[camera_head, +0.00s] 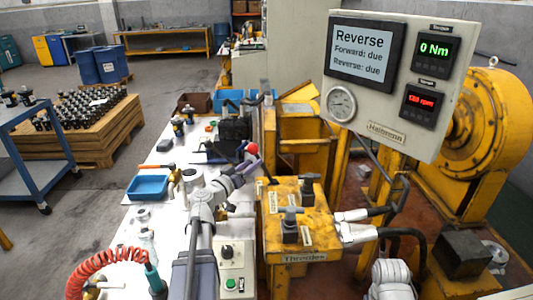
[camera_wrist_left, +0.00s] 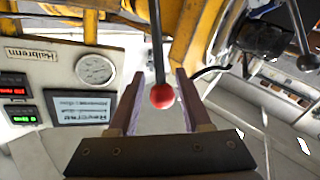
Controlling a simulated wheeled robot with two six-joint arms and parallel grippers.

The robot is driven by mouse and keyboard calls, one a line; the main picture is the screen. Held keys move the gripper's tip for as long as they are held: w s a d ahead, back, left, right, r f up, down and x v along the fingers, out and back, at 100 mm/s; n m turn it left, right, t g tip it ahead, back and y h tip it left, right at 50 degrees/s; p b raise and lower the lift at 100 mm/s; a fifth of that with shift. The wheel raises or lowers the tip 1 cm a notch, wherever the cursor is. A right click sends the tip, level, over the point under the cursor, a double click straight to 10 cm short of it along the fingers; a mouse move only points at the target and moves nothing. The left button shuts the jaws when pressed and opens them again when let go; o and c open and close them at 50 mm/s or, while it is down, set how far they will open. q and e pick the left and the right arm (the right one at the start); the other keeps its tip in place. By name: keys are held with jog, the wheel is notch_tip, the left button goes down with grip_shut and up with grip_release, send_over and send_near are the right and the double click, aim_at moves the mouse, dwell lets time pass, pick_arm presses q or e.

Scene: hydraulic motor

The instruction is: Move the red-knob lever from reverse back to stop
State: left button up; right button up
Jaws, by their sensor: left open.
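The red knob (camera_head: 252,147) tops a dark lever above the yellow throttle block (camera_head: 301,258). In the left wrist view, the red knob (camera_wrist_left: 162,96) is between the two fingers, with the dark lever rod (camera_wrist_left: 157,40) running up from it. My left gripper (camera_head: 247,163) is open around the knob, with a gap visible on both sides. Its fingers also show in the left wrist view (camera_wrist_left: 160,88). The display (camera_head: 361,54) reads "Reverse", with "Forward: due" and "Reverse: due" below. The right gripper is not in view.
Two more dark valve handles (camera_head: 291,222) stand on the yellow block. The grey panel (camera_head: 387,133) with a gauge (camera_head: 341,104) hangs at the right; its torque readout shows 0 Nm. A white bench with a blue tray (camera_head: 148,187) and tools lies to the left.

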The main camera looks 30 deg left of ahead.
pick_arm(q)
jog(key=w, duration=0.7)
jog(key=shift+w+d, duration=0.35)
jog(key=shift+w, duration=0.05)
grip_shut()
dwell(1.1)
